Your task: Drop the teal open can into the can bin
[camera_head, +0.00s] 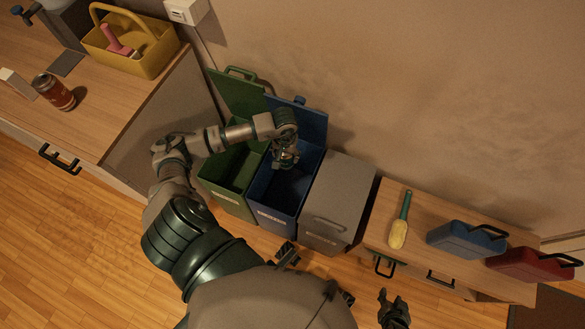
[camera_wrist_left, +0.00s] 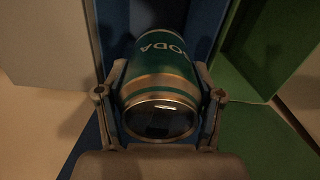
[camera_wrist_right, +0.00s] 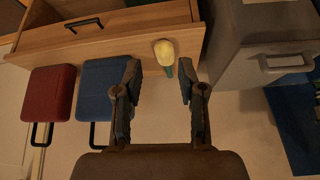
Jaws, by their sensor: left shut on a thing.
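My left gripper (camera_head: 286,158) is over the open blue bin (camera_head: 285,190) in the head view. In the left wrist view my left gripper (camera_wrist_left: 160,105) is shut on a teal can (camera_wrist_left: 158,72) with a tan band and the letters "SODA". The can's dark, open-looking end faces the camera, and blue bin walls show around its far end. The bin's front label is too small to read. My right gripper (camera_wrist_right: 158,85) is open and empty in the right wrist view; it also shows at the bottom of the head view (camera_head: 390,300).
An open green bin (camera_head: 228,180) stands left of the blue one, and a closed grey bin (camera_head: 336,200) stands right. A brown-red can (camera_head: 54,92) and yellow basket (camera_head: 130,45) are on the left counter. A brush (camera_head: 399,232), blue case (camera_head: 465,240) and red case (camera_head: 530,264) are at right.

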